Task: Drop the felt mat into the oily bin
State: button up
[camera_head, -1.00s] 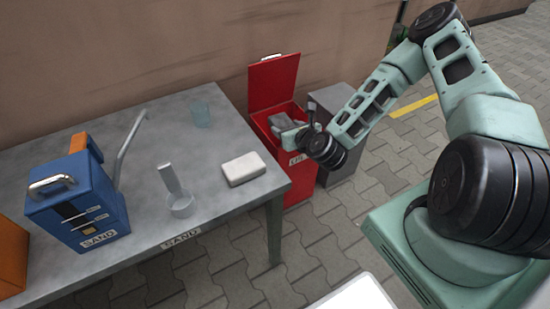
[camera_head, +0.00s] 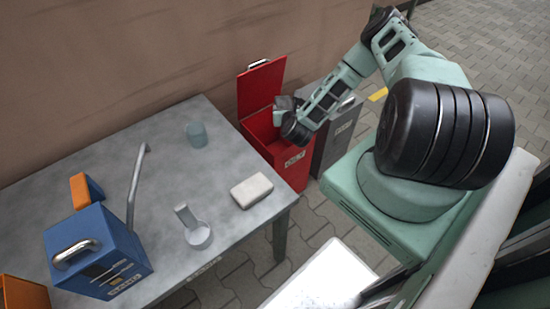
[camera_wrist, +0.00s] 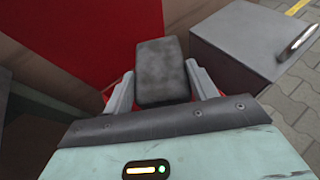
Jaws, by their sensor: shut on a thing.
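The felt mat (camera_wrist: 162,72) is a dark grey, rounded block between the two fingers of my gripper (camera_wrist: 163,88) in the wrist view. My gripper is shut on it. In the head view my gripper (camera_head: 282,112) is over the opening of the red bin (camera_head: 294,170), whose lid (camera_head: 262,88) stands open against the wall side. The bin carries a label that reads like "OILY". In the wrist view the red of the bin (camera_wrist: 90,35) lies behind and below the mat. The bin's floor is hidden.
A grey bin (camera_head: 338,135) with a handle stands right beside the red one. The metal table (camera_head: 150,170) at left holds a blue box (camera_head: 98,252), a pale block (camera_head: 252,190), a grey scoop (camera_head: 196,232) and a translucent cup (camera_head: 196,134).

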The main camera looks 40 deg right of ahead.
notch_tip(320, 180, down, 5)
jog(key=b, duration=0.3)
jog(key=o, duration=1.1)
jog(key=shift+a, duration=0.1)
jog(key=p+v, duration=0.1)
jog(key=v, duration=1.6)
jog(key=shift+s+r, duration=0.1)
jog(key=shift+r, duration=0.05)
